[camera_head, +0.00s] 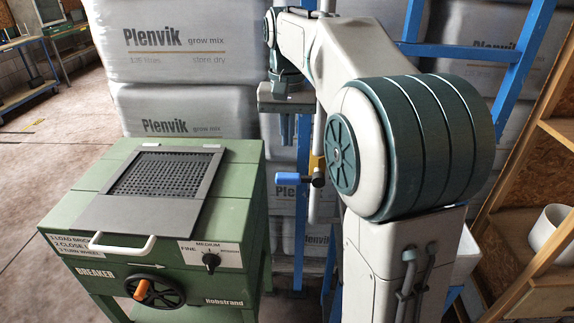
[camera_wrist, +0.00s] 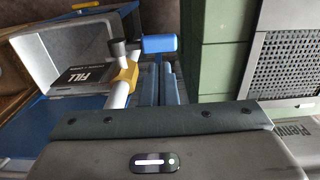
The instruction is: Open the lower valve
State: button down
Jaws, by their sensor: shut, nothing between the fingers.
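A valve with a blue lever handle (camera_head: 290,178) and a yellow body (camera_head: 317,163) sits on a white upright pipe (camera_head: 327,195). The handle sticks out to the left, crosswise to the pipe. In the wrist view the blue handle (camera_wrist: 160,44) lies just beyond the fingertips, and the yellow body (camera_wrist: 126,73) is left of them. My gripper (camera_head: 287,143) points down above the handle, its fingers shut and empty, apart from the handle in the head view. The fingers also show in the wrist view (camera_wrist: 160,68). Only one valve is visible; my arm hides part of the pipe.
A green breaker machine (camera_head: 105,210) with a grated lid and orange-knobbed wheel stands at left. Stacked Plenvik bags (camera_head: 185,45) and a blue frame (camera_head: 520,75) stand behind. Wooden shelving (camera_head: 520,240) is at right. The wrist view shows a grey bin (camera_wrist: 45,50) with a FILL label.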

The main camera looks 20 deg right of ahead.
aim_at(287, 175)
notch_tip(287, 175, down, 8)
jog(key=shift+f, duration=0.1)
